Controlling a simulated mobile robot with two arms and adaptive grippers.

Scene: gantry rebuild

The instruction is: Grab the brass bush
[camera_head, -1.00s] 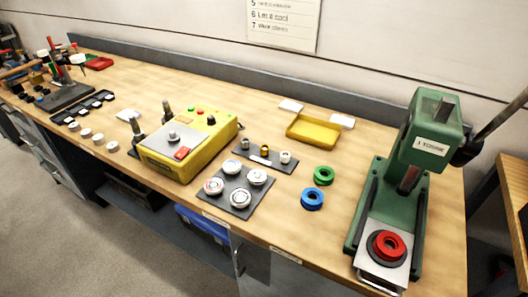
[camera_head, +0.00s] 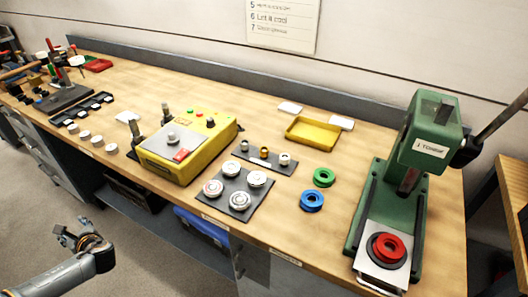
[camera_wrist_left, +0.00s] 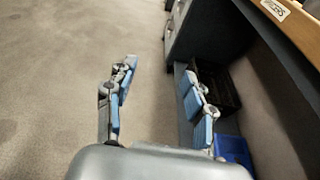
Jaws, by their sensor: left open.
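The brass bush (camera_head: 265,150) is a small gold ring standing on a dark holder plate (camera_head: 254,158), in the middle of the workbench. A grey bush (camera_head: 244,145) stands to its left and a pale silver bush (camera_head: 284,158) to its right on the same plate. My left gripper (camera_head: 76,236) is low at the lower left in the head view, over the floor in front of the bench, far from the brass bush. In the left wrist view its blue-padded fingers (camera_wrist_left: 160,88) are apart, with only floor between them. My right gripper is not in view.
A yellow heating unit (camera_head: 186,148) stands left of the bushes. In front is a dark mat (camera_head: 233,190) with several round white parts. Green (camera_head: 324,177) and blue (camera_head: 312,201) rings lie to the right, before a green press (camera_head: 405,180). A yellow tray (camera_head: 313,132) sits behind.

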